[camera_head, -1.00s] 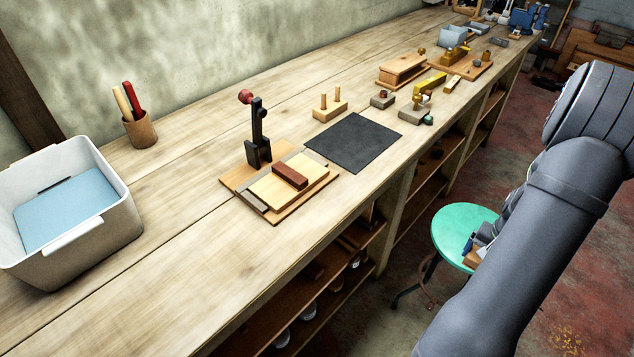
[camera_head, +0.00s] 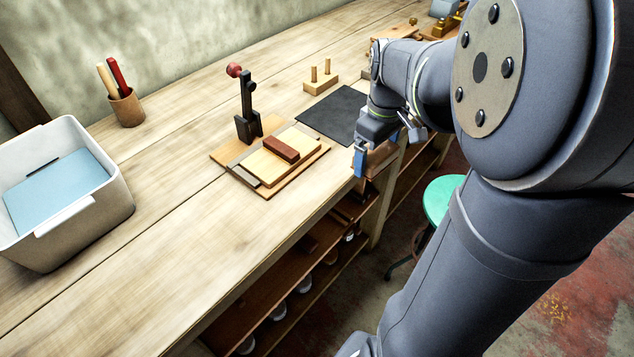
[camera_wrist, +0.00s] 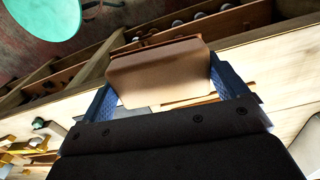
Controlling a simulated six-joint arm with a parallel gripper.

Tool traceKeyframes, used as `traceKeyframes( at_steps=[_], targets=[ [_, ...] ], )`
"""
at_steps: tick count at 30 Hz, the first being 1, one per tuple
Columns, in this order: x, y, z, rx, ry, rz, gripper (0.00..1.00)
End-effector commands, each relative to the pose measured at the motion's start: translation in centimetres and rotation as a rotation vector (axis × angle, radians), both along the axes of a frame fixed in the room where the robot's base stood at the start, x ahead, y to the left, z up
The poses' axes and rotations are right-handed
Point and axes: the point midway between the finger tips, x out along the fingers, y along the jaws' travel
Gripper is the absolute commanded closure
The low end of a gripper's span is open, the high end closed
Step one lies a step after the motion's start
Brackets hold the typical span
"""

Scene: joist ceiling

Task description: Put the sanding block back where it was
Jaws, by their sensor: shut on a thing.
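My gripper (camera_wrist: 160,76) is shut on a tan and brown block, the sanding block (camera_wrist: 158,72). The blue fingers press on its two sides in the wrist view. In the head view my gripper (camera_head: 372,160) hangs by the bench's front edge, right of the wooden board (camera_head: 268,190). A dark red-brown block (camera_head: 282,149) lies on a pale piece on that board, beside a black upright clamp with a red knob (camera_head: 234,70). A dark mat (camera_head: 325,112) lies flat behind my gripper.
A white bin (camera_head: 85,215) with a blue sheet and a cup of tools (camera_head: 126,108) stand at the left. A peg block (camera_head: 321,84) stands behind the mat. The front left bench top is clear. A green stool (camera_head: 440,198) stands below.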

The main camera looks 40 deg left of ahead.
Motion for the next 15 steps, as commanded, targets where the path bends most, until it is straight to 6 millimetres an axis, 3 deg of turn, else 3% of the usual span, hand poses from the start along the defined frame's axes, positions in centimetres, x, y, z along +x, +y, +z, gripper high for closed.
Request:
traceKeyframes(
  at_steps=[6, 15],
  targets=[
    [-1.9, 1.4, 0.7, -0.001, 0.001, 0.082, 0.31],
    [-4.4, 7.2, -3.2, -0.004, 0.003, 0.086, 0.31]
  ],
)
